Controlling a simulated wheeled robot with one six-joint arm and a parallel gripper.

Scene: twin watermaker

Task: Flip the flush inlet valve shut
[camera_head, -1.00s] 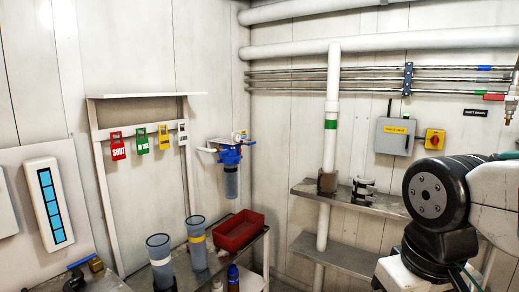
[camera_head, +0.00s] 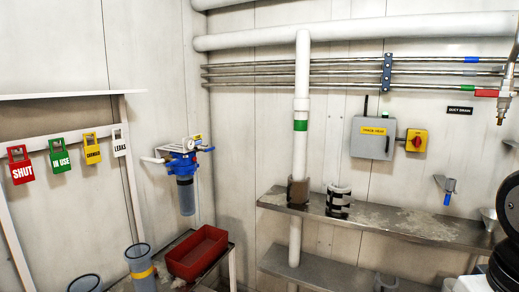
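No part is labelled as the flush inlet valve in a way I can read. A blue-topped filter housing (camera_head: 182,166) hangs on pipe stubs near the wall corner, with a small gauge and blue fittings on top. A small grey fitting with a blue-tipped lever (camera_head: 447,190) is on the right wall; the lever points down. A brass tap (camera_head: 504,97) hangs from pipework at the upper right edge. I cannot tell which of these, if any, is the flush inlet valve. My gripper is out of view; only dark and white parts of my arm show at the right edge.
A steel shelf (camera_head: 405,228) runs along the back wall, with a lower shelf (camera_head: 330,278) below. A red tray (camera_head: 197,253) and grey cylinders (camera_head: 141,266) stand at the lower left. A grey box (camera_head: 372,138) and red-yellow switch (camera_head: 416,140) are on the wall.

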